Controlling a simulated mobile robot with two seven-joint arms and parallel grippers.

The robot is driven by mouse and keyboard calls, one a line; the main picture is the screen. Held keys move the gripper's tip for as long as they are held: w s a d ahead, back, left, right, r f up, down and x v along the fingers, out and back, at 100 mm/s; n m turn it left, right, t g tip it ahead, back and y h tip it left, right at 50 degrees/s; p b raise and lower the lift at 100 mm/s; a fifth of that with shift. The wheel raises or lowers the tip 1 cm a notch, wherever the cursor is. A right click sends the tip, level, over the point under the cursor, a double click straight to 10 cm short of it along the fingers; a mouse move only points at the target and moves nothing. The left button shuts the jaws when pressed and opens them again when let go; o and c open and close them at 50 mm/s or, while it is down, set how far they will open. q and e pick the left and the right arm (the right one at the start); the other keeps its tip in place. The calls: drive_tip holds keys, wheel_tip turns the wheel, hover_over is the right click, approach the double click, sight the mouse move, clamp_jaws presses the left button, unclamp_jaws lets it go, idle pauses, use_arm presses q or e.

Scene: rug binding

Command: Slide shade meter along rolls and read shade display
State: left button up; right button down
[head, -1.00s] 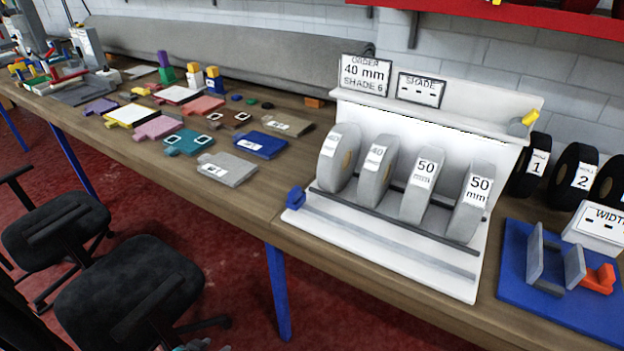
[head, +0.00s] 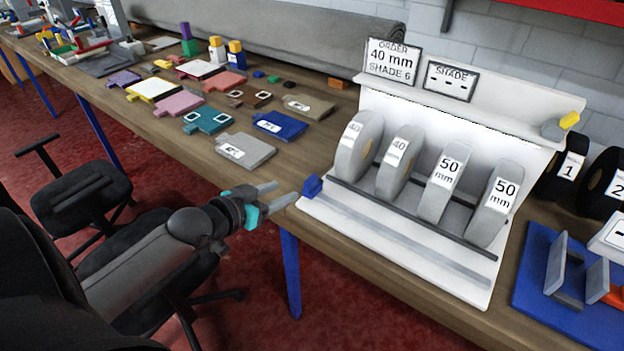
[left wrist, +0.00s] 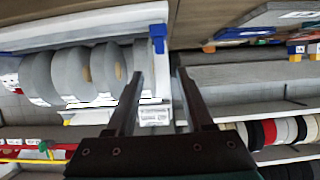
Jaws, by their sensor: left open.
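The blue block (head: 312,186), seemingly the shade meter, sits at the left end of the white rack (head: 390,262); it also shows in the left wrist view (left wrist: 158,38). Four grey rolls stand in the rack: two marked 40 (head: 358,145) (head: 398,162) and two marked 50 mm (head: 443,180) (head: 494,205). The shade display (head: 450,81) shows only dashes. My left gripper (head: 286,193) is open and empty, just left of the blue block and apart from it. In the left wrist view the block lies beyond the gap between its fingers (left wrist: 159,76). My right gripper is out of view.
An order sign (head: 393,63) reads 40 mm, shade 6. A blue mat (head: 580,318) with a grey holder lies right of the rack. Coloured sample cards, including a grey one (head: 245,150), lie left on the table (head: 185,155). Black chairs (head: 75,190) stand in front.

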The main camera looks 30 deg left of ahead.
sight(309, 180)
use_arm(q)
drive_tip(key=b+x, duration=0.2)
drive_tip(key=x, duration=1)
drive_tip(key=shift+w+f+b, duration=0.15)
drive_tip(key=shift+w+b, duration=0.15)
drive_tip(key=shift+b, duration=0.05)
clamp_jaws()
idle(1.1)
